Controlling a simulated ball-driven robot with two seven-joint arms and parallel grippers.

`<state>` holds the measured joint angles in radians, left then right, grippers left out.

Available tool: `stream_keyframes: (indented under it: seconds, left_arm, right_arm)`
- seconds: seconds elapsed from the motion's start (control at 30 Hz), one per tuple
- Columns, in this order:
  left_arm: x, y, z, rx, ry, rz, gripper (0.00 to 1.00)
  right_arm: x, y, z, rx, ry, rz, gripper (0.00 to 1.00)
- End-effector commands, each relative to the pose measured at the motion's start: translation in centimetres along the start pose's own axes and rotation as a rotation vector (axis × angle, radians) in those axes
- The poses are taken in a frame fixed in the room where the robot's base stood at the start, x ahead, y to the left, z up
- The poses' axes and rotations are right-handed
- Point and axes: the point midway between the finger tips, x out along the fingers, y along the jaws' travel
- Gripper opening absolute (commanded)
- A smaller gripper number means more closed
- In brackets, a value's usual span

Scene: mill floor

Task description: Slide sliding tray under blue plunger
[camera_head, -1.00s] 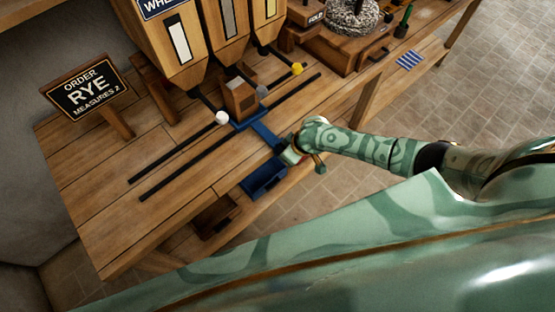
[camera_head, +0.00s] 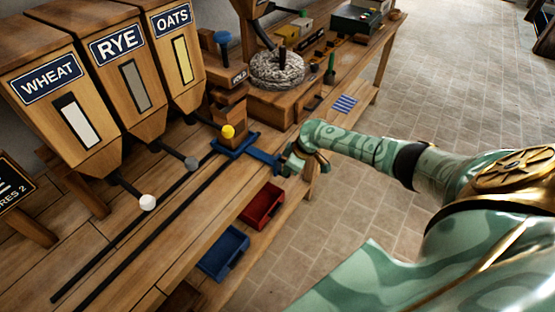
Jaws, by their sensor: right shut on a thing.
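The blue sliding tray (camera_head: 237,147) is at the right end of two dark rails (camera_head: 135,222). A wooden box (camera_head: 229,109) stands on it, partly behind the yellow knob. The blue plunger (camera_head: 222,37) tops a wooden press just behind and above the box. The picture does not show whether the box is exactly beneath it. My right gripper (camera_head: 288,163) is shut on the tray's blue handle (camera_head: 263,156) at the bench's front edge; its fingertips are partly hidden. My left gripper is not in view.
Wheat, rye and oats hoppers (camera_head: 118,85) stand left of the press, with white (camera_head: 147,202), grey (camera_head: 191,163) and yellow (camera_head: 227,131) lever knobs. A millstone (camera_head: 277,68) is to the right. The left rails are clear.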

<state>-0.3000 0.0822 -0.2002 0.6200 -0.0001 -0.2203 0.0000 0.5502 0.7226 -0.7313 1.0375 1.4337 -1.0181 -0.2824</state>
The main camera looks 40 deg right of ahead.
Motion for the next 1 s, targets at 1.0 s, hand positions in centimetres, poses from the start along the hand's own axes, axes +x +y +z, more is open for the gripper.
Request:
stream_keyframes:
  seconds: [1.0]
  left_arm:
    - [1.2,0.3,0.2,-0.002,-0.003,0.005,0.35]
  right_arm:
    - [-0.2,2.0,0.5,-0.001,-0.003,0.001,0.35]
